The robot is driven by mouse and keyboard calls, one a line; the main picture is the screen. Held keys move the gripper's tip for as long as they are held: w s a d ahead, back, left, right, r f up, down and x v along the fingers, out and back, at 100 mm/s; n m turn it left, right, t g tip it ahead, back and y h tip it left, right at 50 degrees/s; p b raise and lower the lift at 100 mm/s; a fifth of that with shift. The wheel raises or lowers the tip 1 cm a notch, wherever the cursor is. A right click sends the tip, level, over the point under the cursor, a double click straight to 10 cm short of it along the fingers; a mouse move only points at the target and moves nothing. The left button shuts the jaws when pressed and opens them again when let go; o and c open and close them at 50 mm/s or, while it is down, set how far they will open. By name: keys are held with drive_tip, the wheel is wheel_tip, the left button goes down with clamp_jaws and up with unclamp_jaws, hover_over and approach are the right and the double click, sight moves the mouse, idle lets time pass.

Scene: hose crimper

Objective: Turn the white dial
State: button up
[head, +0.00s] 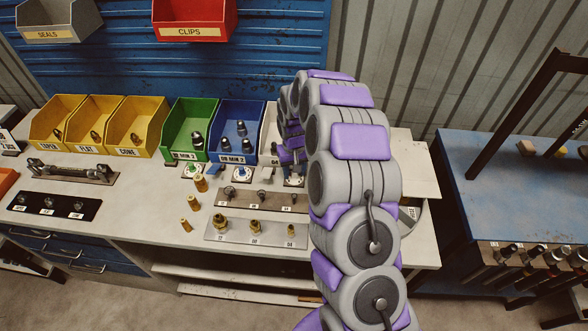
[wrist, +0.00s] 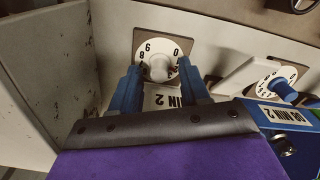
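The white dial (wrist: 150,48) is a round white plate with black numbers and a white knob (wrist: 158,68) in its middle, on a dark square base in the wrist view. My gripper (wrist: 159,72) has its two blue fingers spread, one on each side of the knob, with visible space between fingers and knob. Contact with the dial is not seen. In the head view my gripper (head: 291,155) is over the bench in front of the white bin, and my arm hides part of it. The fingers partly cover the lower dial face.
A dial with a blue knob (wrist: 284,90) sits close to the right in the wrist view, beside the blue bin (head: 240,130). The green bin (head: 188,128) and yellow bins (head: 135,125) stand farther left. Brass fittings (head: 222,224) stand on a plate toward the bench's front.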

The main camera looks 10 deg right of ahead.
drive_tip(key=shift+r, duration=0.1)
wheel_tip(320, 180, up, 17)
drive_tip(key=p, duration=0.2)
drive_tip(key=shift+p, duration=0.3)
idle(0.4)
drive_tip(key=s+a+r, duration=0.1)
drive_tip(key=s+r, duration=0.3)
drive_tip(key=s, duration=0.5)
drive_tip(key=s+a+r, duration=0.1)
drive_tip(key=s+r, duration=0.4)
drive_tip(key=s, duration=0.4)
drive_tip(key=s+d+f+g, duration=0.1)
drive_tip(key=s, duration=2.3)
drive_tip(key=shift+s+d+m+g, duration=0.15)
drive_tip(key=shift+d+m+g, duration=0.15)
drive_tip(key=shift+d+g, duration=0.1)
